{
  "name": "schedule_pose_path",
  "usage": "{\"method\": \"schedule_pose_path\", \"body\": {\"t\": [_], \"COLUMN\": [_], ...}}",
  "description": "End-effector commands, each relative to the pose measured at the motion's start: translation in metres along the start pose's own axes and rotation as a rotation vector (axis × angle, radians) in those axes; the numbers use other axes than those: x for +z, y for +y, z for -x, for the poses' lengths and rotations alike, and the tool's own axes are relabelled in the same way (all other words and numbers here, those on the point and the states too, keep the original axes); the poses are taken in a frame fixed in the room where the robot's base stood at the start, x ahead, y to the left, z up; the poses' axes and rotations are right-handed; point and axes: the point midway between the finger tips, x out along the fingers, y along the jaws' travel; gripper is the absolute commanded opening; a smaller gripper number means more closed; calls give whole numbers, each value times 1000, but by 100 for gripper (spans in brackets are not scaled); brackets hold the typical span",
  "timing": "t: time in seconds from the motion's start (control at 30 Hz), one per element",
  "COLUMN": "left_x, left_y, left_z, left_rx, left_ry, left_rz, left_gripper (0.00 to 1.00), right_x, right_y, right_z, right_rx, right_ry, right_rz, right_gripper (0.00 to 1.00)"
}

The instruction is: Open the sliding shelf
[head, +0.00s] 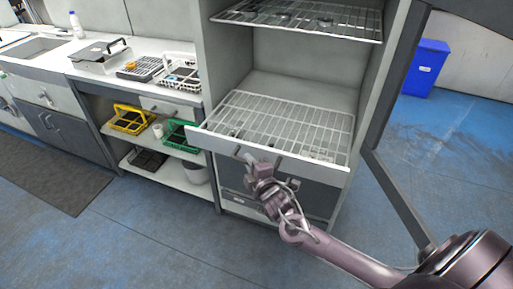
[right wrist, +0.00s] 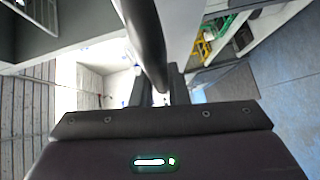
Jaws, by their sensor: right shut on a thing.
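The sliding shelf (head: 318,122) is a white wire rack with a pale front panel (head: 215,143), in the tall grey cabinet in the head view. Its front panel sticks out a little past the cabinet's left side wall. A dark bar handle (head: 246,158) is on the front panel. My right gripper (head: 255,170) is at this handle and shut on it. In the right wrist view the dark curved handle (right wrist: 145,40) runs down between my right gripper's fingers (right wrist: 160,92). The exact finger contact is partly hidden. My left gripper is in neither view.
The cabinet's open door (head: 398,200) stands on the right, close to my right arm. An upper wire shelf (head: 300,16) is above. A counter with trays and baskets (head: 182,73) stands left. A blue bin (head: 426,68) is at the back right. The floor in front is clear.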

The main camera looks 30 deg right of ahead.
Motion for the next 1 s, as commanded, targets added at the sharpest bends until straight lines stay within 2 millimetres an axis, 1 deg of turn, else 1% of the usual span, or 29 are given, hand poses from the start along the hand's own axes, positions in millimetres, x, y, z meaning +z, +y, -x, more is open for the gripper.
{"method": "schedule_pose_path", "body": {"t": [0.03,0.1,0.23,0.43,0.67,0.7,0.83,1.0], "left_x": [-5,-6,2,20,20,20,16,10], "left_y": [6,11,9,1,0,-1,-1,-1], "left_z": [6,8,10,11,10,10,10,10], "left_rx": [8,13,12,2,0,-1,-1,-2], "left_ry": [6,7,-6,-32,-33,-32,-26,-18], "left_rz": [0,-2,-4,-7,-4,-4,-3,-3], "left_gripper": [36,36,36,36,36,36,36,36], "right_x": [-8,-14,-20,-23,-23,-23,-22,-22], "right_y": [-3,-5,-8,-9,-10,-10,-9,-8], "right_z": [7,13,20,22,22,22,22,22], "right_rx": [-8,-8,-7,-5,-6,-6,-5,-4], "right_ry": [4,3,4,4,4,4,3,2], "right_rz": [-4,-3,-2,-1,-1,-1,-1,-1], "right_gripper": [0,0,0,0,0,18,35,36]}}
